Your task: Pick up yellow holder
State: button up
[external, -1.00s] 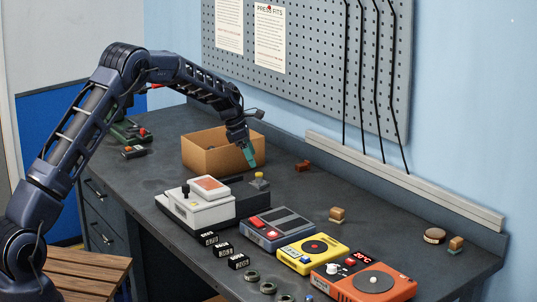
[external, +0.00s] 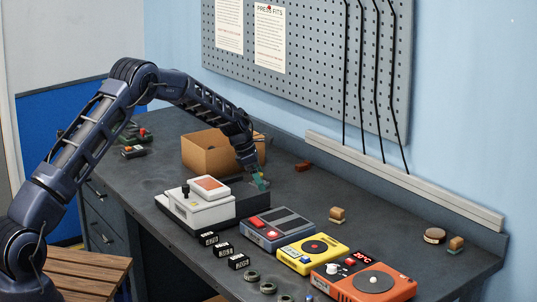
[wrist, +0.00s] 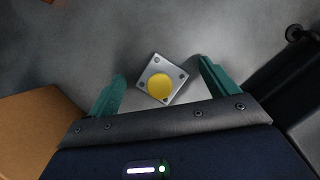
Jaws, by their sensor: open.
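The yellow holder (wrist: 160,88) shows in the wrist view as a yellow disc set in a square grey metal plate with corner holes. The plate sits turned at an angle. My gripper (wrist: 161,72) is open, with one green finger on each side of the plate and a visible gap at both sides. In the external view my gripper (external: 258,180) is low over the bench beside the black-and-white machine, and it mostly hides the holder there. I cannot tell the exact height of the fingertips against the holder.
A cardboard box (external: 208,155) stands just behind my gripper. The black-and-white machine (external: 205,208) is close in front. Blue-grey (external: 277,230), yellow (external: 311,252) and orange (external: 364,283) devices line the bench to the right. A small red-brown block (external: 303,166) lies behind.

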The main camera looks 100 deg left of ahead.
jog(key=c, duration=1)
jog(key=shift+c, duration=1.1)
jog(key=shift+r, duration=0.15)
